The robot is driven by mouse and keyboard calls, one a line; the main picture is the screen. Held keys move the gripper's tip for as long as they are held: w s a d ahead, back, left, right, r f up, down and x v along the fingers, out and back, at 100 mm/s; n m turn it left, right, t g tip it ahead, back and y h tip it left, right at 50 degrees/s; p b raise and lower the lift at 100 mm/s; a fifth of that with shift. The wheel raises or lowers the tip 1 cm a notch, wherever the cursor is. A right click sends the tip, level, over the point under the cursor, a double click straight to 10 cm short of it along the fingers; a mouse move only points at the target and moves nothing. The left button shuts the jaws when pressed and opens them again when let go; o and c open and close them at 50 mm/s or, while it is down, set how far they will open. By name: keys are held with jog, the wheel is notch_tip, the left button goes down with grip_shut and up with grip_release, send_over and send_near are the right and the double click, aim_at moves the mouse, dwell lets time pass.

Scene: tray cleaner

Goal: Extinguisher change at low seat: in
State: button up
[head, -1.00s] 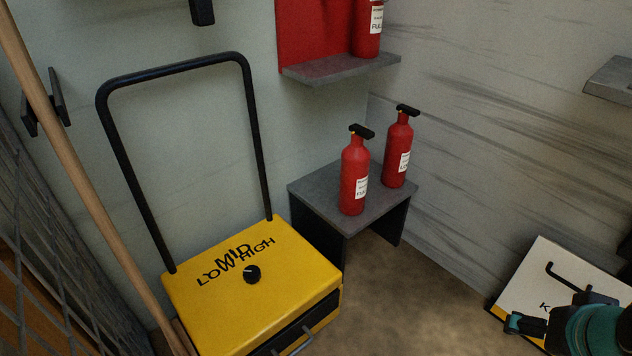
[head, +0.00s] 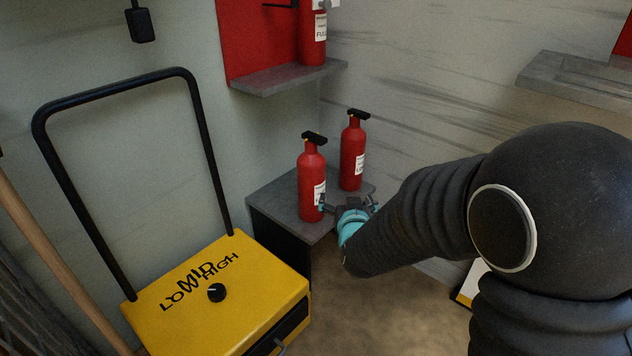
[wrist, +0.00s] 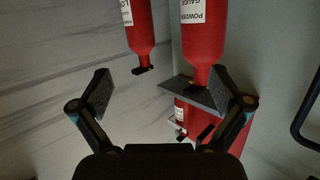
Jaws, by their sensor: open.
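Two red fire extinguishers with black tops stand upright on a low grey seat (head: 264,201). The front one (head: 309,178) is left of the back one (head: 351,158). My gripper (head: 348,201) is open at the seat's right side, its left finger close by the front extinguisher; I cannot tell if they touch. The wrist view appears upside down. There the gripper (wrist: 168,92) has spread, empty fingers, with a "POWDER GAUGE" extinguisher (wrist: 204,45) above the right finger and one labelled "LO…" (wrist: 141,30) at upper left.
Another extinguisher, labelled "FULL" (head: 313,45), stands on a grey wall shelf (head: 288,78) before a red board (head: 242,40). A yellow box (head: 245,290) with a black handle and LOW-MID-HIGH knob stands at left. A second shelf (head: 570,88) juts out at upper right.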

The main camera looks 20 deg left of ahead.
jog(key=t+y, duration=0.1)
jog(key=t, duration=0.1)
send_near(311, 180)
notch_tip(311, 180, down, 4)
jog(key=shift+n, duration=0.4)
jog(key=x, duration=1.4)
jog(key=shift+d+r, duration=0.1)
jog(key=shift+r, duration=0.3)
jog(key=c, duration=1.5)
jog(key=shift+r+t, duration=0.25)
jog(key=shift+t, duration=0.05)
jog(key=shift+c, duration=1)
jog(key=shift+r, duration=0.1)
